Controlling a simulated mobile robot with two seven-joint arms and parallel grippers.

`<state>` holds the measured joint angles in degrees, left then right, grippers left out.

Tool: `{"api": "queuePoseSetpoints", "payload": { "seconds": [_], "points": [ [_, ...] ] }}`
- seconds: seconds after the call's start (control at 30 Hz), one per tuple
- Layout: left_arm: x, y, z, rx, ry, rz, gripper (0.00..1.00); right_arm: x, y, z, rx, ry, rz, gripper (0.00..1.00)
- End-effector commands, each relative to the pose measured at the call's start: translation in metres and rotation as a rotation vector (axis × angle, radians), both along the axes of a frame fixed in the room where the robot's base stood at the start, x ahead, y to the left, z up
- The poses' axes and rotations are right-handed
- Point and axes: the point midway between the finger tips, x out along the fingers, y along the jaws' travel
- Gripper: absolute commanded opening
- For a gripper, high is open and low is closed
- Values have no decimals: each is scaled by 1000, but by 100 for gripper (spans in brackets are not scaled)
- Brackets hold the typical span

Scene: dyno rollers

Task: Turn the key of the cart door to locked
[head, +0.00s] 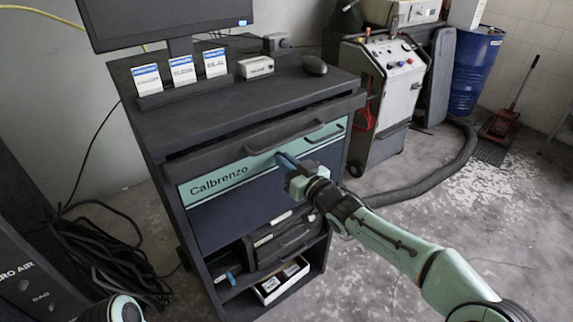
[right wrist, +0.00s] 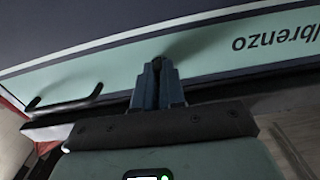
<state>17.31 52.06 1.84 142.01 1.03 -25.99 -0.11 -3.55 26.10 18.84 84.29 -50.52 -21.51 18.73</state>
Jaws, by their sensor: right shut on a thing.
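The cart (head: 160,120) is dark, with a navy and teal front panel (head: 220,200) lettered "Calbrenzo". My right gripper (head: 281,158) reaches in from the right, its fingertips at the teal strip. In the right wrist view my right gripper (right wrist: 158,75) is shut, its blue fingers together on a small dark piece, apparently the key (right wrist: 158,63), at the panel. The key is mostly hidden by the fingers, and its turn angle cannot be told. A dark bar handle (head: 325,133) sits right of the gripper. My left gripper is out of view.
Open shelves below hold a dark case (head: 285,235) and a white box (head: 281,280). A grey machine (head: 385,90) and a hose (head: 430,175) stand to the right.

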Motion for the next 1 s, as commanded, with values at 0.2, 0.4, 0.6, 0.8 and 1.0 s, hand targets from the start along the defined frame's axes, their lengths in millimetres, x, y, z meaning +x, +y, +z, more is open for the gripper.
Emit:
{"api": "queuePoseSetpoints", "payload": {
  "seconds": [0.2, 0.4, 0.6, 0.8, 1.0],
  "points": [
    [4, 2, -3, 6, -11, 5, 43, 0, 0, 0, -41, -30, -1, 0],
    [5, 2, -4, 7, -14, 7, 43, 0, 0, 0, -53, -38, -1, 0],
    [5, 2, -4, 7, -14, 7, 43, 0, 0, 1, -53, -38, -1, 0],
    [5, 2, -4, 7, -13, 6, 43, 0, 0, 0, -52, -38, -1, 35],
    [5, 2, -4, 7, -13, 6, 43, 0, 0, 0, -50, -36, 0, 35]
  ]
}}
